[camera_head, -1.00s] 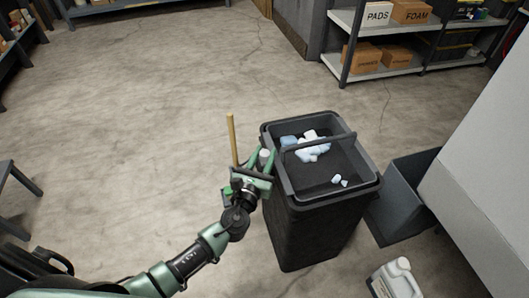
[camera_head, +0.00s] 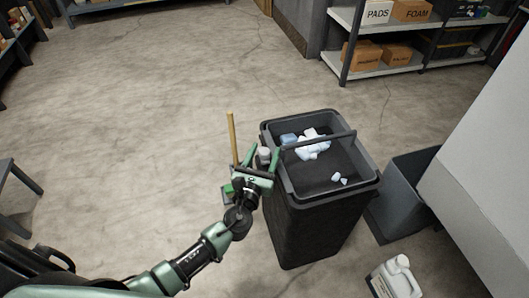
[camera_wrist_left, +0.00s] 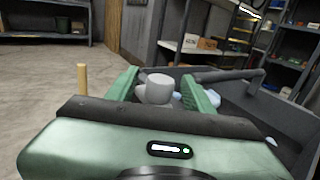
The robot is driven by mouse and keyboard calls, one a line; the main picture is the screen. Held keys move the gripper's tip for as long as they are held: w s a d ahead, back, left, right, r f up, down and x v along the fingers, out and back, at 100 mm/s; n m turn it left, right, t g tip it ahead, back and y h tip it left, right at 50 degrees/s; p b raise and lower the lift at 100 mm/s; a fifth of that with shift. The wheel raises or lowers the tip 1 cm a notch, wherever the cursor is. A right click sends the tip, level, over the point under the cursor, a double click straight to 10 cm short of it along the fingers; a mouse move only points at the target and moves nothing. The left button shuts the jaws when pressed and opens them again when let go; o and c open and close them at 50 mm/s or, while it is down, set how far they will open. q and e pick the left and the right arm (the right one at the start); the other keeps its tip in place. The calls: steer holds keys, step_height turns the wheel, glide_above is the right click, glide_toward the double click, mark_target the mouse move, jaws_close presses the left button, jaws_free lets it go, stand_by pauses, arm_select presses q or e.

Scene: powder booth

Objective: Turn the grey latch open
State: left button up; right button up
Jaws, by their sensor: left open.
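The grey latch (camera_head: 264,153) shows as a short light-grey rounded knob at the left rim of the dark bin (camera_head: 317,225). In the left wrist view the latch (camera_wrist_left: 157,90) stands between the two green fingers, with the bin's wall and rim behind it to the right. My left gripper (camera_head: 263,159) is open, its fingers on either side of the latch. Gaps show beside the latch, and I cannot tell whether either finger touches it. The latch's lower part is hidden behind the gripper body. My right gripper is not in view.
A wooden handle (camera_head: 232,138) rises just left of the gripper. Pale blue and white pieces (camera_head: 313,147) lie in the bin below a dark crossbar. A grey container (camera_head: 408,190) and a white jug (camera_head: 394,279) stand to the right. Open floor lies left and ahead.

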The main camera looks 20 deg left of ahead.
mark_target(263, 157)
arm_select(q)
steer(key=s, duration=0.7)
steer(key=shift+s, duration=0.35)
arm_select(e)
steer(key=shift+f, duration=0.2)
